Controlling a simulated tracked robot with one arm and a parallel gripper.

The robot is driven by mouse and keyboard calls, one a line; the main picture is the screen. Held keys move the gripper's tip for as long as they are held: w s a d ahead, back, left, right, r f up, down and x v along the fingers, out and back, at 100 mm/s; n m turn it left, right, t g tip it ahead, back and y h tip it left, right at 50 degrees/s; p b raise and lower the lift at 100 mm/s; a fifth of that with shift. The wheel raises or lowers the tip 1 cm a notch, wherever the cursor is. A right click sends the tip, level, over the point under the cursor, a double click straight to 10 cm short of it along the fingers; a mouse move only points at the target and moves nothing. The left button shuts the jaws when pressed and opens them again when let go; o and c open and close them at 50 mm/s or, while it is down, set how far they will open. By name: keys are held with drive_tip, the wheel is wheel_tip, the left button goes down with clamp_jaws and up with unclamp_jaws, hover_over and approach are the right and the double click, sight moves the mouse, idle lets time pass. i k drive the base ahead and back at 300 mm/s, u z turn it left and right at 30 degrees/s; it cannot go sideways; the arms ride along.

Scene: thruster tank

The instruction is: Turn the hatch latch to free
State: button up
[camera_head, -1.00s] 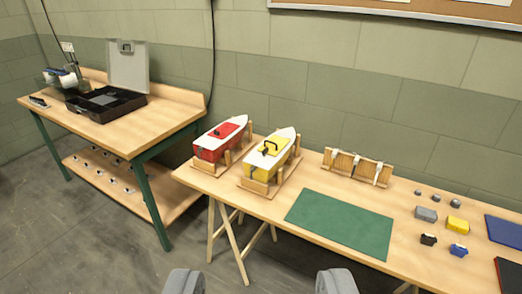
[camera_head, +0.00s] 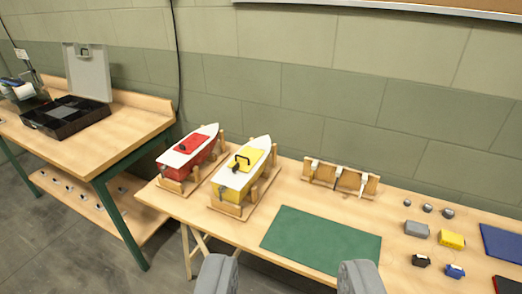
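Two model boats stand in wooden cradles on the trestle table. The red and white boat (camera_head: 189,148) is on the left. The yellow and white boat (camera_head: 242,168) is to its right, with a dark curved handle and a small dark part on its yellow deck hatch (camera_head: 245,165). Which part is the latch, and how it is turned, is too small to tell. My gripper (camera_head: 289,278) is at the bottom of the view, its two grey fingers wide apart with nothing between them. It is in front of the table, well short of the boats.
A green mat (camera_head: 320,240) lies flat right of the boats. A wooden rack (camera_head: 341,179) stands behind it. Grey, yellow, black and blue blocks (camera_head: 451,239) lie at the right, near a blue tray (camera_head: 502,243). A workbench (camera_head: 92,150) with an open black case (camera_head: 66,117) is at left.

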sight(237, 165)
drive_tip(key=i, duration=1.85)
drive_tip(key=u, duration=0.45)
